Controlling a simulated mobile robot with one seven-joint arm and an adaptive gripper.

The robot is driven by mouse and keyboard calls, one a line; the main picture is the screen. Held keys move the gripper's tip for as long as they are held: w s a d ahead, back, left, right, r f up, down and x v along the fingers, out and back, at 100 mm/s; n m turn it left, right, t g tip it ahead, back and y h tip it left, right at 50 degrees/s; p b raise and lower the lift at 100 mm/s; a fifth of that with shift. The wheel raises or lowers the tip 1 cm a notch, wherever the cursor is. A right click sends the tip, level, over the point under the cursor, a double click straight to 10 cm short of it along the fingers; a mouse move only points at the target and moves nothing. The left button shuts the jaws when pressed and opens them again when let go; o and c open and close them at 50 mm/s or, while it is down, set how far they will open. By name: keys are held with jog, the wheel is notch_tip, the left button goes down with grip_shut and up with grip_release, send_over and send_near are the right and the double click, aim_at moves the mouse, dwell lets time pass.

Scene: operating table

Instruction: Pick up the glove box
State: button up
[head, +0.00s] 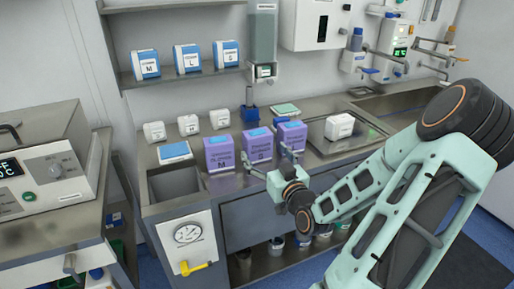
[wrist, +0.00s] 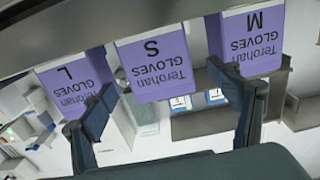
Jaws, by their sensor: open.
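Three purple glove boxes stand in a row at the counter's front edge: the M box (head: 220,153), the S box (head: 258,142) and the L box (head: 291,134). The wrist view shows them upside down: the L box (wrist: 72,82), the S box (wrist: 155,65) in the middle and the M box (wrist: 250,38). My gripper (head: 265,156) is open and empty in front of the S box. In the wrist view its two fingers (wrist: 162,82) point toward the S box, one towards each side of it. I cannot tell whether the fingertips reach past its front face.
Small white boxes (head: 188,125) stand behind the glove boxes. A blue-topped pack (head: 174,152) lies left of the M box. A metal tray (head: 318,141) with a white box (head: 339,126) is at the right. A shelf (head: 190,76) with blue-white boxes hangs above.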

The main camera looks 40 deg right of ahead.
aim_at(261, 148)
jog(key=x, duration=0.6)
jog(key=shift+f, duration=0.15)
jog(key=c, duration=1.3)
jog(key=shift+c, duration=0.2)
